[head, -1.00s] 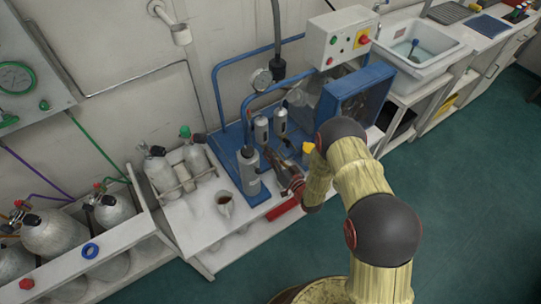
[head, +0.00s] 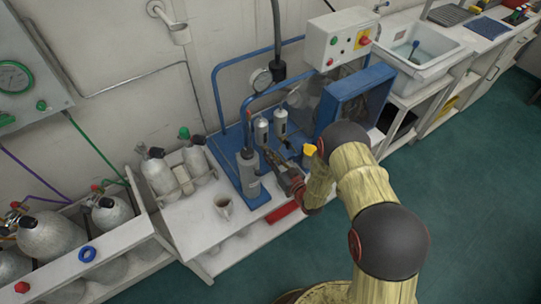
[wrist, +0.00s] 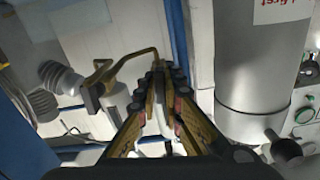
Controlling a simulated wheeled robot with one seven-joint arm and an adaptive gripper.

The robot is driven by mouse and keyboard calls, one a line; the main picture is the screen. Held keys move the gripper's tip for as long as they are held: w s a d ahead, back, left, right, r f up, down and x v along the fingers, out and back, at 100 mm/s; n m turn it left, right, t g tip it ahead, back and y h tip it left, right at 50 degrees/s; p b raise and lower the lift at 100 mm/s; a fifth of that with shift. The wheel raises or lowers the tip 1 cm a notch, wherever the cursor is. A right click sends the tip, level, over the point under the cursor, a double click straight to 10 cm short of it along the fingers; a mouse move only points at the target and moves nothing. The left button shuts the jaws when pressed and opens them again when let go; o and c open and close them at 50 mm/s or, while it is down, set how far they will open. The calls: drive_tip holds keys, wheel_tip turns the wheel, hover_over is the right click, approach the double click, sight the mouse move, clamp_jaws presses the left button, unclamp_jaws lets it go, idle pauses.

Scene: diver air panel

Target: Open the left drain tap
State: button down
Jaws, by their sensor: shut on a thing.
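My gripper (head: 271,157) reaches in among the filters on the blue panel stand, beside the large grey cylinder (head: 249,174). In the wrist view my gripper's jaws (wrist: 164,78) are shut, their tips at a thin, bent brass-coloured lever (wrist: 128,64). It looks like a tap handle, but the tips hide the gripped part. Two small filters, the left one (head: 261,131) and the right one (head: 280,122), stand just behind my gripper in the head view. A large grey cylinder (wrist: 262,62) with an upside-down label is right of the jaws in the wrist view.
A pressure gauge (head: 261,80) and blue pipes rise behind. A blue box (head: 354,98) stands right of my gripper, below a control box (head: 341,40). A mug (head: 223,205) and a red object (head: 281,212) are on the near bench. Gas cylinders stand at left.

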drive_tip(key=shift+s+f, duration=0.1)
drive_tip(key=shift+f, duration=0.05)
drive_tip(key=c, duration=1.9)
unclamp_jaws()
drive_tip(key=v, duration=1.2)
